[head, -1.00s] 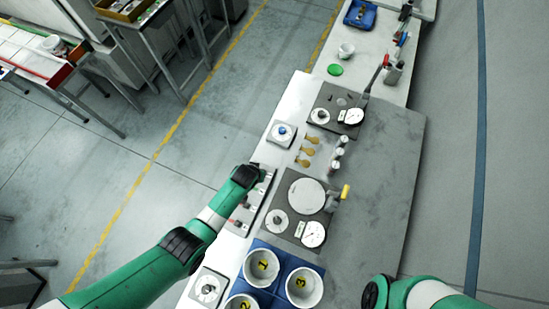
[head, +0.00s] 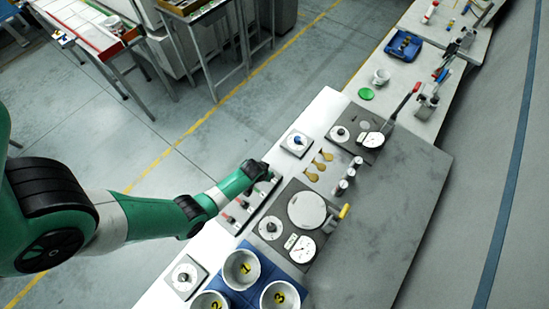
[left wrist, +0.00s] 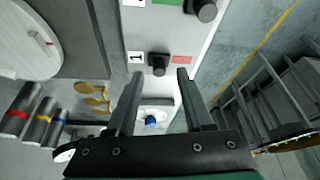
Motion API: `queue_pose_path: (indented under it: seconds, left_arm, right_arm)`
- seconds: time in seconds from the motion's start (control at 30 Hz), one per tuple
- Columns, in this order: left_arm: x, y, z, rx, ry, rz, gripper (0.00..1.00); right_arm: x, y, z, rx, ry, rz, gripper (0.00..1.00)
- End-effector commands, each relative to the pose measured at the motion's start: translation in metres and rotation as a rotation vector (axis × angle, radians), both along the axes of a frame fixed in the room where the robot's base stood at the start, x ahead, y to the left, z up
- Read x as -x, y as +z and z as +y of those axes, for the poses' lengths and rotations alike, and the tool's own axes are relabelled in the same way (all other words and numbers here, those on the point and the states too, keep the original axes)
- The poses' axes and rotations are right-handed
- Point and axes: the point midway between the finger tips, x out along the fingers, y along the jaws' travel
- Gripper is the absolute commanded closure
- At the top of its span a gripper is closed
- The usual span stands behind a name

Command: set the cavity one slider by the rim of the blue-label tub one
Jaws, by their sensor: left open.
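The white slider panel (head: 253,207) lies left of the dark gauge plate in the head view. In the head view my left gripper (head: 268,173) hides the panel's far end. Tub one (head: 241,269) is a white round tub with a yellow 1; no blue label shows on it. My right gripper is out of view.
Two more numbered tubs stand on a blue tray (head: 248,299). The gauge plate (head: 272,207) has a white disc and dials. A box with a blue knob (head: 297,143) stands beyond the panel. Several banded cylinders (left wrist: 38,120) stand nearby. The grey mat (head: 385,215) is clear.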

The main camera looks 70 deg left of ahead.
Motion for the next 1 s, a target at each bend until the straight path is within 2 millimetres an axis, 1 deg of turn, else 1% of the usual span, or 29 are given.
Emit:
queue_pose_path:
  seconds: [0.03, 0.1, 0.43, 0.47, 0.5, 0.57, 0.6, 0.73, 0.77, 1.0]
  left_arm:
    - [-0.0006, -0.0113, 0.001, 0.0, 0.001, 0.0, 0.48]
    - [-0.0012, -0.0158, 0.002, 0.001, 0.002, 0.0, 0.48]
    - [-0.0017, -0.016, 0.0027, 0.0, 0.002, 0.0, 0.48]
    - [-0.0017, -0.016, 0.0027, 0.0, 0.002, 0.0, 0.5]
    - [-0.0017, -0.016, 0.0027, 0.0, 0.002, 0.0, 0.57]
    - [-0.0017, -0.016, 0.0026, 0.0, 0.002, 0.0, 0.68]
    - [-0.0017, -0.016, 0.0026, 0.0, 0.002, 0.0, 0.75]
    - [-0.0017, -0.016, 0.0026, 0.0, 0.002, 0.0, 0.98]
    - [-0.0017, -0.0161, 0.0026, 0.0, 0.002, 0.0, 1.0]
    - [-0.0016, -0.0161, 0.0026, 0.0, 0.002, 0.0, 1.0]
  right_arm:
    - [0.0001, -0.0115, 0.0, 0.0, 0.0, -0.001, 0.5]
    - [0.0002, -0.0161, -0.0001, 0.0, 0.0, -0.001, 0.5]
    - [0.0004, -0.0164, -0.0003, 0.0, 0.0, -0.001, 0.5]
    - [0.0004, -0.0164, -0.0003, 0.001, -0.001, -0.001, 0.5]
    - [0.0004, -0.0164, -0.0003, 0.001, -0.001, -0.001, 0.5]
    - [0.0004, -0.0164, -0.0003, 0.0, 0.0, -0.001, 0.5]
    - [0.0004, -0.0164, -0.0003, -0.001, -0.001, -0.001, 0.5]
    - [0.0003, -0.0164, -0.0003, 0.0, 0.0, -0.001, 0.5]
    - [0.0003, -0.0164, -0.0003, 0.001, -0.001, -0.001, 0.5]
    - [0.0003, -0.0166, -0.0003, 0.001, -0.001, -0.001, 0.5]
